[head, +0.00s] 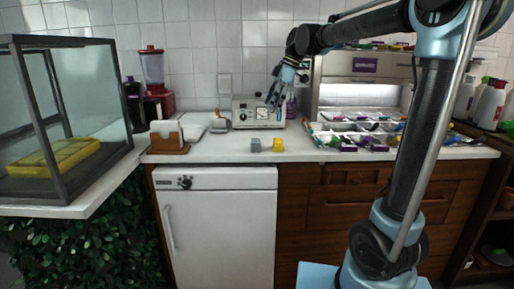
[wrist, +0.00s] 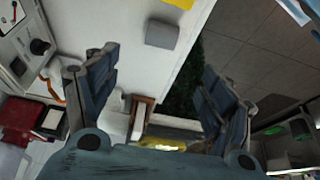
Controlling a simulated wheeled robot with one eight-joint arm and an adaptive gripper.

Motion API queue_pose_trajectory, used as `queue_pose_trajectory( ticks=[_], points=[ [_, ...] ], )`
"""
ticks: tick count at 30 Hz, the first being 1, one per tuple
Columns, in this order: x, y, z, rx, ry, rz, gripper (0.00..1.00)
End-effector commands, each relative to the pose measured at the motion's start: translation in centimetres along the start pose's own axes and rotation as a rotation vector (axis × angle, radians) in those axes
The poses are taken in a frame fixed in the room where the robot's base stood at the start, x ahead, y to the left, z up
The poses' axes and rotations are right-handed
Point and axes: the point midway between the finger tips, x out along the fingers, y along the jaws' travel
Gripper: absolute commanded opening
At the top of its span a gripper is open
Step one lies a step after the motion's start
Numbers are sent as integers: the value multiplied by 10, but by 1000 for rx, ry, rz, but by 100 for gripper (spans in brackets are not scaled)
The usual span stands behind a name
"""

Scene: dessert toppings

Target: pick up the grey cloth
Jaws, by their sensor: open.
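The grey cloth (head: 256,145) looks like a small folded grey block. It lies on the white counter near its front edge, just left of a yellow piece (head: 278,145). In the wrist view the grey cloth (wrist: 162,34) shows at top centre, beyond the fingertips, with part of the yellow piece (wrist: 178,3) cut off at the top edge. My gripper (head: 273,99) is raised above the back of the counter, in front of the grey appliance. Its fingers are spread wide and empty in the wrist view (wrist: 160,65). It is apart from the cloth.
A grey appliance with a dial (head: 258,112) stands behind the cloth. A brown holder with white napkins (head: 168,137) is to the left, a glass case (head: 67,110) farther left. Trays of coloured packets (head: 352,136) fill the right. Counter around the cloth is clear.

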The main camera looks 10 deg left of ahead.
Motion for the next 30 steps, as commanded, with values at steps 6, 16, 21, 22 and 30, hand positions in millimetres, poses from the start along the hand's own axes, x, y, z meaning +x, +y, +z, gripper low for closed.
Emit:
queue_pose_trajectory(
  ticks=[6, 16, 21, 22, 30],
  points=[
    [36, 0, 0, -1, 0, -1, 75],
    [93, 0, 0, 1, 0, 0, 75],
    [111, -1, 0, 2, 0, 0, 75],
    [112, -1, 0, 2, 0, 0, 75],
    [135, -1, -2, 1, 0, 0, 75]
  ],
)
